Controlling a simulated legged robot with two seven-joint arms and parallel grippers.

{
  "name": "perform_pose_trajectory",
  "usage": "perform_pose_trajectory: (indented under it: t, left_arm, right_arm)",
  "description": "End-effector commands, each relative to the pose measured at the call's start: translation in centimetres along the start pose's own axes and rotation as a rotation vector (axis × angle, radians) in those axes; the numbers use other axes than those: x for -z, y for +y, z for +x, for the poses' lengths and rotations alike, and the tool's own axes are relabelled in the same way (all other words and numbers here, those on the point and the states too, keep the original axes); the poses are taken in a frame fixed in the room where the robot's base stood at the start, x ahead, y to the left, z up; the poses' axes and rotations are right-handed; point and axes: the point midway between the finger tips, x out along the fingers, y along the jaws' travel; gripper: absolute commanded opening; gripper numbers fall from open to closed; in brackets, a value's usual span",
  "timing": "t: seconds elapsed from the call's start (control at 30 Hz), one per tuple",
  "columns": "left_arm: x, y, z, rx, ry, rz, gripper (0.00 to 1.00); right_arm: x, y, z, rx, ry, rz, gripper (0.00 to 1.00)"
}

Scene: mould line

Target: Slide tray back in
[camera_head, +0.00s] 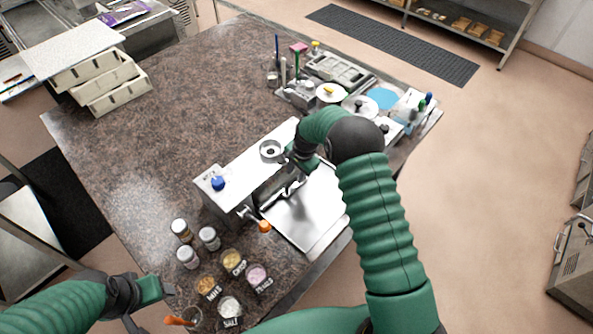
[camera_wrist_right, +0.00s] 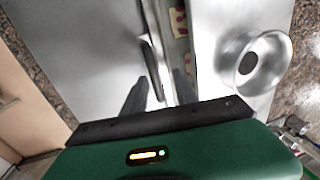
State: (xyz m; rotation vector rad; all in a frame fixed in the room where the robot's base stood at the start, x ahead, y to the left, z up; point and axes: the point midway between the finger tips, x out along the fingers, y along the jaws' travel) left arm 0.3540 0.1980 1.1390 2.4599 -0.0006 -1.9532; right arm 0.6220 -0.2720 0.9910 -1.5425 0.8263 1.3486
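A silver machine (camera_head: 246,160) stands on the counter, with a round cup on top and a blue knob at its near end. A flat metal tray (camera_head: 312,212) sticks out from its right side, over the counter. My right gripper (camera_head: 283,188) is low over the tray, close beside the machine's side. In the right wrist view the bare tray (camera_wrist_right: 85,50) fills the left, and a thin upright bar (camera_wrist_right: 152,68) stands by the machine's edge near a dark fingertip. Whether the fingers hold anything is unclear. My left gripper (camera_head: 150,305) looks open and empty at the lower left.
Several jars and labelled bowls (camera_head: 232,262) stand near the counter's front left. An orange-tipped lever (camera_head: 264,226) juts from the machine's near end. Moulds, lids and bottles (camera_head: 345,85) crowd the back right. The counter's left half (camera_head: 150,150) is mostly free.

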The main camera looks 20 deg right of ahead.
Motion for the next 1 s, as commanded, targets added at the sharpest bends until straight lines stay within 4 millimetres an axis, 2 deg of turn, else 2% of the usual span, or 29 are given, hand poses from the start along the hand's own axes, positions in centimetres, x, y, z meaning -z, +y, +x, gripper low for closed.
perform_pose_trajectory:
  t: [0.17, 0.27, 0.5, 0.63, 0.8, 1.0]
  left_arm:
    - [-0.2, 0.0, 0.7, 0.0, 0.0, 0.0, 0.64]
    - [-0.4, 0.0, 1.5, 0.0, 0.0, 0.0, 0.64]
    - [-0.7, 0.0, 3.1, 0.0, 0.0, 0.0, 0.64]
    - [-0.8, 0.0, 3.5, 0.0, 0.0, 0.0, 0.64]
    - [-0.9, 0.0, 3.7, 0.0, 0.0, 0.0, 0.64]
    - [-0.9, 0.0, 3.6, 0.0, 0.0, 0.0, 0.64]
  right_arm:
    - [0.1, -0.1, -1.9, 0.002, 0.002, 0.0, 0.34]
    - [0.1, -0.1, -4.3, 0.004, 0.004, -0.001, 0.34]
    - [0.1, -0.2, -11.4, 0.003, 0.003, 0.0, 0.34]
    - [0.1, -0.3, -14.4, 0.002, 0.002, 0.0, 0.34]
    - [0.1, -0.3, -16.3, -0.001, 0.001, 0.0, 0.34]
    - [0.0, -0.3, -16.6, -0.003, 0.0, 0.0, 0.34]
